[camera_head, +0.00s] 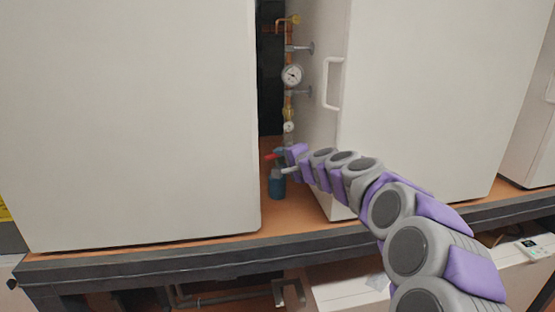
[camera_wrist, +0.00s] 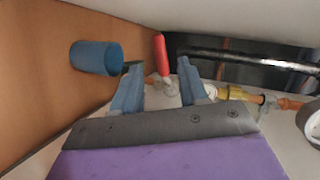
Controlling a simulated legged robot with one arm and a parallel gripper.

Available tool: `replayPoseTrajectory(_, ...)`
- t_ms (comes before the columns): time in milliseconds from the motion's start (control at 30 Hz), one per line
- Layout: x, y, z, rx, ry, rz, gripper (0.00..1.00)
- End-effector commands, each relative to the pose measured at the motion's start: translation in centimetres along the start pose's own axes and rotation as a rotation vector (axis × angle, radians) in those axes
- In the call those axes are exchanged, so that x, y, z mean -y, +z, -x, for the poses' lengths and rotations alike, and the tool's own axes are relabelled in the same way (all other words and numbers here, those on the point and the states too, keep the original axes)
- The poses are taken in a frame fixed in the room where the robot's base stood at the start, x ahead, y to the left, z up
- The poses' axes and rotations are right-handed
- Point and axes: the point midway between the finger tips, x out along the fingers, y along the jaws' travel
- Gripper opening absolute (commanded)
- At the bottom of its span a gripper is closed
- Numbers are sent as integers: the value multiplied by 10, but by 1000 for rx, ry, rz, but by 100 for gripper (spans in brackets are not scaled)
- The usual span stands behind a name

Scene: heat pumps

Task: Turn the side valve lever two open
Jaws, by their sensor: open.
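A red valve lever (camera_wrist: 162,55) shows in the wrist view, on a small metal valve body (camera_wrist: 169,88) by the pipework. My gripper (camera_wrist: 159,66) is open, with one blue-grey finger on each side of the lever in the picture. I cannot tell whether either finger touches it. In the head view the tip of the red lever (camera_head: 270,156) shows just left of my gripper (camera_head: 280,161), in the gap between two white cabinets. My gripper hides most of the valve there.
A blue cylinder (camera_head: 277,185) stands below my gripper, left of the fingers in the wrist view (camera_wrist: 97,58). A copper pipe with a dial gauge (camera_head: 292,75) rises behind. White cabinets (camera_head: 150,120) and (camera_head: 420,100) flank the narrow gap; the right one has a handle (camera_head: 332,84).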

Motion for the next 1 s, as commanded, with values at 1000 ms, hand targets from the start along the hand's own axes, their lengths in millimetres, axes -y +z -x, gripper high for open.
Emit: replayPoseTrajectory(1000, -1, 2, 113, 2, 2, 1, 43)
